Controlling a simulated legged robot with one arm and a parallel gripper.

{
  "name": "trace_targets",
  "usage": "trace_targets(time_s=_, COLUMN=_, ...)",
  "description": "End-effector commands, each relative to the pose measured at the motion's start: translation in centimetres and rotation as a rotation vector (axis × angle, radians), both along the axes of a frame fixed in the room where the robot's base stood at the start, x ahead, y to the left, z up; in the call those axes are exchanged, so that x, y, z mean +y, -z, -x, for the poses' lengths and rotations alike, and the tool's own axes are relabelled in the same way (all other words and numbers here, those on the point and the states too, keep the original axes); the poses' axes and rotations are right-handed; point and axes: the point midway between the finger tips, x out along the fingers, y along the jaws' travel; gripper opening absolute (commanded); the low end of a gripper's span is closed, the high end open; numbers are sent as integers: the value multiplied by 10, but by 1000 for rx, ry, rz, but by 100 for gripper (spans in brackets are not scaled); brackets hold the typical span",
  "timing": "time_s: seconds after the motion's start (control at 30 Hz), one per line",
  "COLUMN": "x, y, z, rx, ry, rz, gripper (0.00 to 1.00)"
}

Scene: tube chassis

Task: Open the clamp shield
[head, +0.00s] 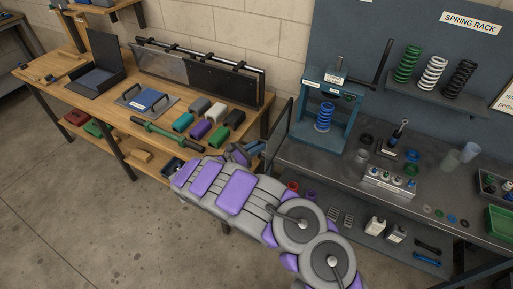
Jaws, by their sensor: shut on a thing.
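The blue-grey clamp press (338,78) stands on the dark metal bench at the right, with a blue coil spring (324,117) upright inside it. A dark, thin-framed panel, which I take as the clamp shield (290,112), stands out at the left side of the press, seen nearly edge-on. My gripper (238,154) is at the end of my grey and purple arm, near the lower left end of this panel. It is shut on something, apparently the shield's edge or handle. The arm and fingers hide the contact.
The wooden bench at left holds colored blocks (199,130), a green bar (165,137) and a clear panel rack (190,75). A spring shelf (450,104) hangs at the right. Small parts and a labelled block (390,181) lie on the metal bench. The floor at lower left is clear.

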Motion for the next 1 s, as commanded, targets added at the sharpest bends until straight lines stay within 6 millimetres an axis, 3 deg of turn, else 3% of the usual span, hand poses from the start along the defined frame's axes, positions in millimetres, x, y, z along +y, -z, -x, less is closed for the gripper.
trace_targets(time_s=0.5, x=1, y=3, z=0, rx=7, ry=-4, rz=1, gripper=0)
trace_targets(time_s=0.53, x=2, y=3, z=0, rx=7, ry=-4, rz=1, gripper=15)
trace_targets(time_s=0.77, x=5, y=3, z=2, rx=6, ry=-5, rz=3, gripper=37)
trace_targets(time_s=1.0, x=8, y=3, z=3, rx=4, ry=-7, rz=4, gripper=38)
